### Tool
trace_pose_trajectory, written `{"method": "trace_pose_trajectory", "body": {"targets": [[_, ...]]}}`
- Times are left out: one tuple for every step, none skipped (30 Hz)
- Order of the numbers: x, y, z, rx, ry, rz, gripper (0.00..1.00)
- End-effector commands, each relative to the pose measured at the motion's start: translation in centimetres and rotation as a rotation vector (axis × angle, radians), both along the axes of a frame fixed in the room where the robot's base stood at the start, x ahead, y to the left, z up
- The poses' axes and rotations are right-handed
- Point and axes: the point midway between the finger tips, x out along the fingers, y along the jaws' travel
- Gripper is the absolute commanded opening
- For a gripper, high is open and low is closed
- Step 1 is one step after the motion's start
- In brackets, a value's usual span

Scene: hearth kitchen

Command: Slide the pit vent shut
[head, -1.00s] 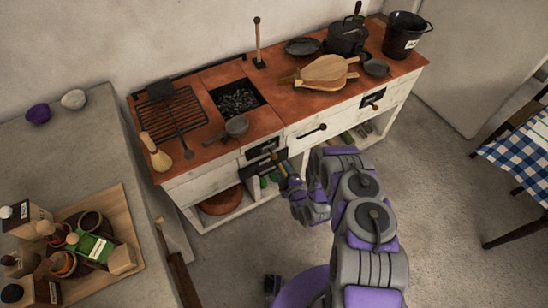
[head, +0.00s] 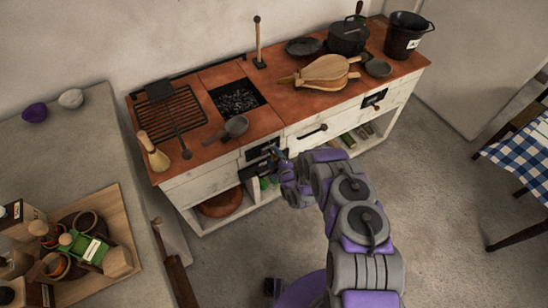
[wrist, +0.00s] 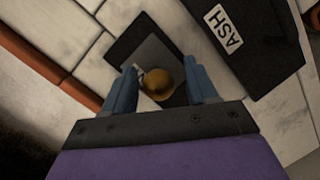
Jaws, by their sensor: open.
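The pit vent (head: 262,151) is a dark plate on the white front of the hearth counter, below the fire pit. In the wrist view it shows as a black frame (wrist: 124,44) with a greyer slide plate and a round brass knob (wrist: 158,89). My gripper (wrist: 161,78) is open, with one blue finger on each side of the knob. I cannot tell if the fingers touch it. In the head view my gripper (head: 279,153) is at the vent's right end and hides part of it. How far the vent is open is unclear.
A dark box labelled ASH (wrist: 260,35) is close beside the vent. A grey counter (head: 70,150) stands at left.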

Motion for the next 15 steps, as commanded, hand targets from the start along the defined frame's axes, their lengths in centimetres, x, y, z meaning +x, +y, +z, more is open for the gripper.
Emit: {"method": "trace_pose_trajectory", "body": {"targets": [[0.0, 0.0, 0.01, 0.0, 0.0, 0.0, 0.56], [0.01, -0.01, 0.0, 0.0, 0.0, 0.0, 0.54], [0.0, 0.0, 0.01, 0.0, 0.0, 0.0, 0.5], [0.0, -0.02, 0.01, 0.0, 0.0, 0.0, 0.47], [0.01, -0.01, 0.02, 0.0, 0.0, 0.0, 0.44], [0.01, -0.01, 0.02, 0.0, 0.0, 0.0, 0.4], [0.01, -0.01, 0.02, 0.0, 0.0, 0.0, 0.37], [0.01, -0.01, 0.02, 0.0, 0.0, 0.0, 0.34], [0.01, -0.01, 0.02, 0.0, 0.0, 0.0, 0.31], [0.01, -0.01, 0.0, 0.0, 0.0, 0.0, 0.28], [0.0, -0.01, -0.01, 0.0, 0.0, 0.0, 0.25], [0.0, 0.0, -0.01, 0.0, 0.0, 0.0, 0.21], [-0.01, 0.0, -0.02, 0.0, 0.001, 0.001, 0.18], [-0.01, 0.0, -0.04, 0.0, 0.001, 0.001, 0.15], [-0.01, 0.0, -0.05, 0.0, 0.001, 0.001, 0.12]]}}
